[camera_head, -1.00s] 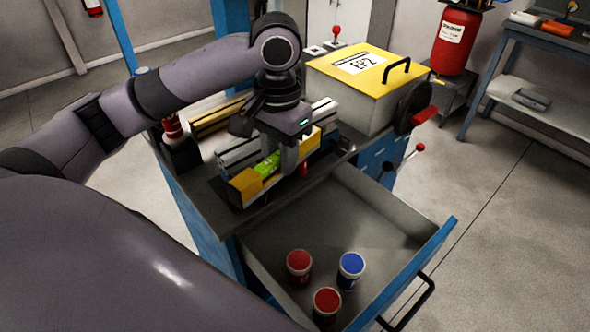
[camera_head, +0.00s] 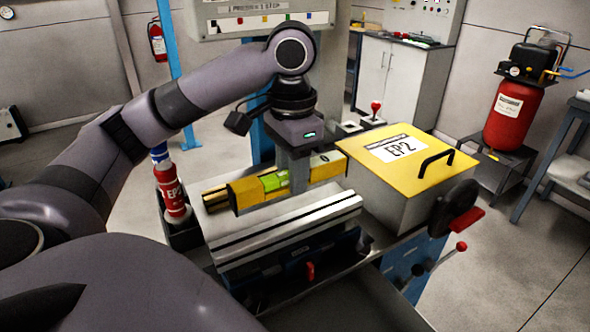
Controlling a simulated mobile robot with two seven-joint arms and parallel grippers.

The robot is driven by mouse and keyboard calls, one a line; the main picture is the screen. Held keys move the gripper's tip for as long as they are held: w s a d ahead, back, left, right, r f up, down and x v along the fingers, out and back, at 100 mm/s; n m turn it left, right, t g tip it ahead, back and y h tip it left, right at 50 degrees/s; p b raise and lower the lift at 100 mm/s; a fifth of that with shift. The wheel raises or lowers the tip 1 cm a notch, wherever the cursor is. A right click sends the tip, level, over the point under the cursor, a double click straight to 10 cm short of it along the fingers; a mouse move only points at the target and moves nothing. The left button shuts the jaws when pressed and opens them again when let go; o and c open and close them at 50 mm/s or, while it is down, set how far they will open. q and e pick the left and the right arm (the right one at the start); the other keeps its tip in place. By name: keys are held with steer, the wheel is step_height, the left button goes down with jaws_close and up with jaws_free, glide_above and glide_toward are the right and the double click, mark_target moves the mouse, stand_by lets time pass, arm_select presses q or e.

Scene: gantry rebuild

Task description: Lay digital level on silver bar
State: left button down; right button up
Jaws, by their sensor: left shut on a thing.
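The digital level (camera_head: 270,184) is a long yellow bar with a bright green panel. My left gripper (camera_head: 298,180) is shut around it near its middle, with the fingers pointing down. The level lies lengthwise along the silver bar (camera_head: 290,224), and in the picture it appears just beyond the bar's far edge. I cannot tell whether the level touches anything beneath it. The silver bar is pale and grooved, with its near side fully visible on the bench. My right gripper is not in view.
A red EP2 bottle (camera_head: 172,194) stands at the left. A box with a yellow EP2 lid (camera_head: 400,158) and black handle stands close on the right, with a handwheel (camera_head: 455,208) beside it.

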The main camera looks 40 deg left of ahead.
arm_select(q)
steer(key=shift+f, duration=2.85)
steer(key=shift+f, duration=0.15)
steer(key=c, duration=0.7)
jaws_free()
steer(key=shift+c, duration=0.2)
steer(key=shift+r, duration=3.55)
steer(key=shift+s, duration=0.1)
